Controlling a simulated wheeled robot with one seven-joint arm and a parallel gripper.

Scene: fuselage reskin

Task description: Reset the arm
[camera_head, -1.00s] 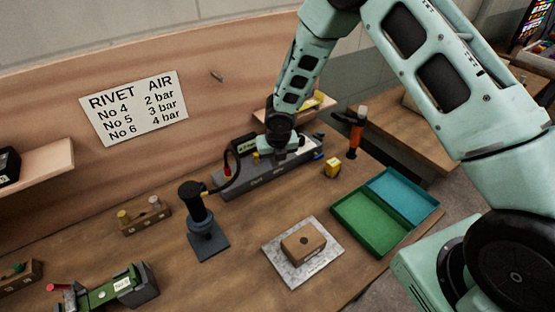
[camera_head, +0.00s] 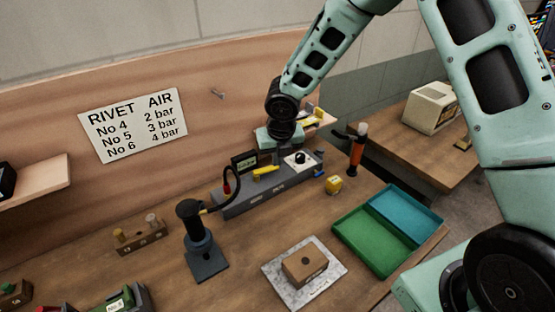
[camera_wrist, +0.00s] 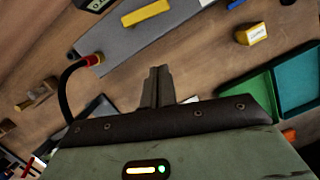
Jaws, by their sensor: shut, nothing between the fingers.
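My arm reaches in from the right in the head view, and its wrist hangs above the back of the workbench, over the grey long unit. In the wrist view my gripper (camera_wrist: 158,84) is shut and empty, its two fingers together, with bench top below them. The grey unit (camera_head: 238,201) carries a small display (camera_head: 245,161), a yellow bar (camera_head: 266,171) and a white panel with a black knob (camera_head: 299,160).
A black tool on a stand (camera_head: 200,240) with a hose stands left of the unit. A brown block lies on a grey plate (camera_head: 331,277). A green and teal tray (camera_head: 372,241), a yellow block (camera_head: 333,185) and an orange-handled tool (camera_head: 356,150) are at right. Shelves flank the back panel.

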